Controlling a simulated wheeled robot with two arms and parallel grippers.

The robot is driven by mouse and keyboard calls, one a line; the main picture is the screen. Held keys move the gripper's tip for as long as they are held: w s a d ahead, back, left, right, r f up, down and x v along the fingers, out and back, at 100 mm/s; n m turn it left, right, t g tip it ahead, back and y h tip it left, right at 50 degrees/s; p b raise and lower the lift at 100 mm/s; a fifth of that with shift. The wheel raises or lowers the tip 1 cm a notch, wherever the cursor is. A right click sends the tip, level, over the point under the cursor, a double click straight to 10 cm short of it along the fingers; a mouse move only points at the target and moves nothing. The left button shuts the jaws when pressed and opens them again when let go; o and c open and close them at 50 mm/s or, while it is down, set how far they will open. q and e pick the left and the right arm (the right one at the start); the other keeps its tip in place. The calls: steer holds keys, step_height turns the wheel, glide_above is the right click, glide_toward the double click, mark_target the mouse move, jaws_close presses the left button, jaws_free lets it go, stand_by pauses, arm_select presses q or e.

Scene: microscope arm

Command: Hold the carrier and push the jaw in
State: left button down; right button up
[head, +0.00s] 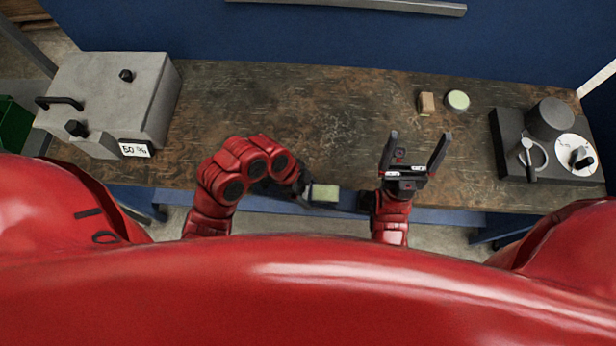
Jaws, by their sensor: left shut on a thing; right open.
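My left gripper (304,190) is at the table's front edge, its arm bent down and across to the right. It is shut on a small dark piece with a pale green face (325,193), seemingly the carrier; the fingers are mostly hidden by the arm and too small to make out. I cannot pick out the jaw as a separate part. My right gripper (419,138) is open and empty, to the right of the held piece, fingers spread and pointing to the back of the table.
A grey box machine (105,90) with black knobs and a label stands on the left. A small tan block (427,103) and a round green-topped piece (458,100) sit at the back right. A dark-based device (510,150) stands far right. The wooden table's middle (290,110) is clear.

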arm_select(q)
steer(key=shift+w+a+f+b, duration=0.1)
steer(key=shift+w+f+b, duration=0.25)
steer(key=shift+w, duration=0.7)
steer(key=shift+w+f+b, duration=0.15)
steer(key=shift+w+b, duration=0.35)
steer(key=shift+w, duration=0.6)
steer(key=shift+w+a+f+b, duration=0.1)
steer(key=shift+w+f+b, duration=0.25)
steer(key=shift+w, duration=0.7)
steer(key=shift+w+a+f+b, duration=0.1)
steer(key=shift+w+f+b, duration=0.15)
steer(key=shift+w+b, duration=0.85)
steer(key=shift+w+a+f+b, duration=0.1)
steer(key=shift+w+f+b, duration=0.35)
steer(key=shift+w, duration=1.2)
steer(key=shift+w+f+b, duration=0.1)
steer(key=shift+w+b, duration=0.85)
steer(key=shift+w, duration=0.4)
steer(key=shift+f+b, duration=0.5)
steer(key=shift+f, duration=0.1)
